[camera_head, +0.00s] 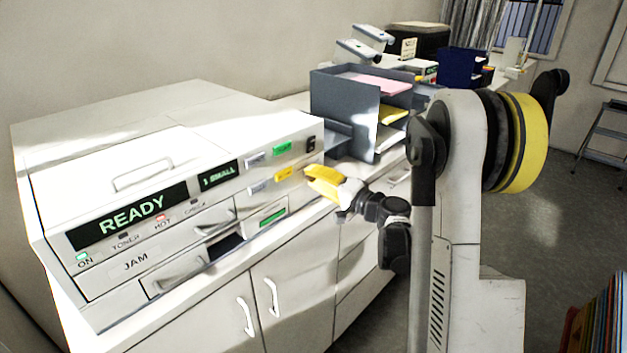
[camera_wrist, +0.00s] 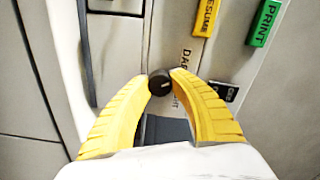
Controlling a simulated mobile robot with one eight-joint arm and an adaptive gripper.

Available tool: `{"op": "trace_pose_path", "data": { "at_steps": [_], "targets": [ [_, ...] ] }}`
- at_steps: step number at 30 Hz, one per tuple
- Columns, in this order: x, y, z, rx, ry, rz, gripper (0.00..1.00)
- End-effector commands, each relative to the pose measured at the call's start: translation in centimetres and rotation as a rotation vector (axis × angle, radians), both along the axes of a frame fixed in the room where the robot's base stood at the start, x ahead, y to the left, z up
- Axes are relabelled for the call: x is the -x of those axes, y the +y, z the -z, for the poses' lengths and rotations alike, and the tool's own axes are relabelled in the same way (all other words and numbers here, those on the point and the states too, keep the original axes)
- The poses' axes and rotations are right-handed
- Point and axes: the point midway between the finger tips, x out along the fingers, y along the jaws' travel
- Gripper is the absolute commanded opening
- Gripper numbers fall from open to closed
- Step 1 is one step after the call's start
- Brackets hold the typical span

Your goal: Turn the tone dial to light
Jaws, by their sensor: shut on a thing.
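The tone dial (camera_wrist: 160,83) is a small round black knob with a pale pointer mark, on the pale front panel of the copier. In the wrist view, my gripper (camera_wrist: 160,78) has its two yellow fingers on either side of the dial, shut on it. Lettering beside the dial is partly covered by the fingers. In the head view, my gripper (camera_head: 308,175) reaches the right end of the copier front (camera_head: 225,200), and its fingers hide the dial there.
The yellow RESUME button (camera_wrist: 206,18) and green PRINT button (camera_wrist: 264,22) are close to my fingers. The copier display (camera_head: 130,213) reads READY. A grey tray rack (camera_head: 345,110) stands just right of the copier. Cabinet doors (camera_head: 290,300) are below.

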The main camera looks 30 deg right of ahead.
Motion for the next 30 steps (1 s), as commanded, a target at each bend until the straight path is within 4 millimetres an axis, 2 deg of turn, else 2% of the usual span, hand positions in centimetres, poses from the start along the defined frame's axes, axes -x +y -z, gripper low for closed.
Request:
{"op": "trace_pose_path", "data": {
  "at_steps": [30],
  "targets": [
    [-0.01, -0.01, 0.17, -0.893, 0.329, 0.001, 0.00]
  ]
}}
